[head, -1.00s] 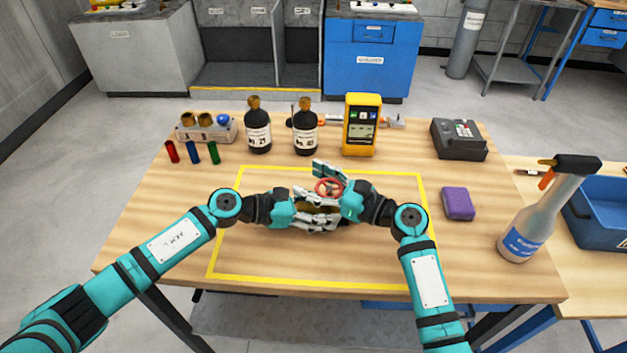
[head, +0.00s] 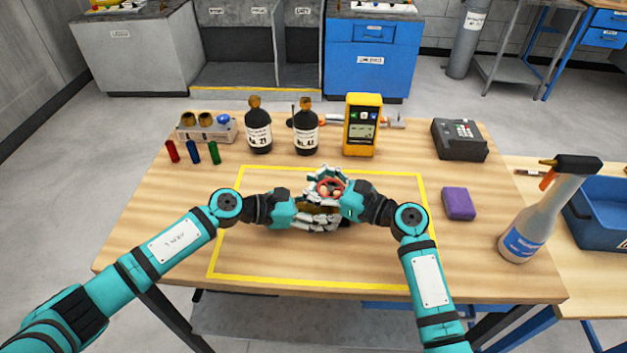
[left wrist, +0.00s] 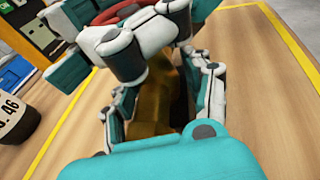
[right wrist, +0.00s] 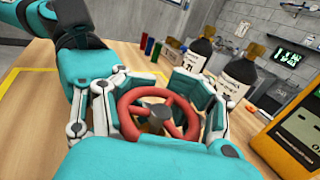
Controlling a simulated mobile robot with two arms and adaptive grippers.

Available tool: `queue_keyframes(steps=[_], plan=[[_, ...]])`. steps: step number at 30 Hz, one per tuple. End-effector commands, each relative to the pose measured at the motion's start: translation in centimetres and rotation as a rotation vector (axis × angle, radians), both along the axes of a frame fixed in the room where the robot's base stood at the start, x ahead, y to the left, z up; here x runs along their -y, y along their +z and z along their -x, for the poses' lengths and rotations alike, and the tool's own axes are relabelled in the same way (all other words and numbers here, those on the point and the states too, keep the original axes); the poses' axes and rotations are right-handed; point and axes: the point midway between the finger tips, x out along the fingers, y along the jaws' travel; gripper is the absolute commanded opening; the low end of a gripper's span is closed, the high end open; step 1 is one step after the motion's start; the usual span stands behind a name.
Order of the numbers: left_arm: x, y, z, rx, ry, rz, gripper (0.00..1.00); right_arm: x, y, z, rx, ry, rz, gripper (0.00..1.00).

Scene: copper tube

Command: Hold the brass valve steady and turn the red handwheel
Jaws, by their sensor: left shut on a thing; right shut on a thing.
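The red handwheel (head: 330,187) sits on top of the brass valve inside the yellow outline. It shows clearly in the right wrist view (right wrist: 158,112), with its spokes and hub. My right gripper (head: 332,180) is shut on the handwheel, its fingers on both sides of the rim. The brass valve body (left wrist: 165,92) is between the fingers of my left gripper (head: 318,215), which is shut on it below the wheel. In the head view the fingers hide most of the valve. The handwheel also shows at the top of the left wrist view (left wrist: 120,25).
Two dark bottles (head: 258,130), a yellow meter (head: 362,128) and a grey device (head: 459,140) stand behind the outline. A purple block (head: 458,203) and a spray bottle (head: 530,220) are to the right. The front of the table is clear.

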Motion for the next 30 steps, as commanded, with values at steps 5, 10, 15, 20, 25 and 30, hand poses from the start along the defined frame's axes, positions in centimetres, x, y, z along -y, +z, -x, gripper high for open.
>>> queue_keyframes(steps=[5, 10, 15, 20, 25, 30], plan=[[-0.5, -0.4, -0.2, 0.001, 0.008, -0.012, 0.33, 0.2, -0.2, 0.0, -0.002, 0.046, 0.007, 0.00], [-0.5, -0.4, -0.2, 0.001, 0.009, -0.012, 0.33, 0.1, -0.3, 0.3, -0.003, 0.148, 0.008, 0.00], [-0.6, -0.4, -0.2, 0.001, 0.009, -0.012, 0.33, 0.1, -0.2, 0.7, -0.003, 0.293, 0.008, 0.00], [-0.6, -0.4, -0.3, 0.002, 0.009, -0.012, 0.33, 0.0, -0.2, 1.3, -0.003, 0.446, 0.007, 0.00], [-0.5, -0.4, -0.2, 0.002, 0.009, -0.011, 0.33, -0.1, -0.1, 1.9, -0.002, 0.603, 0.007, 0.00], [-0.5, -0.4, -0.2, 0.001, 0.008, -0.011, 0.33, 0.0, -0.1, 2.4, -0.001, 0.737, 0.006, 0.00]])
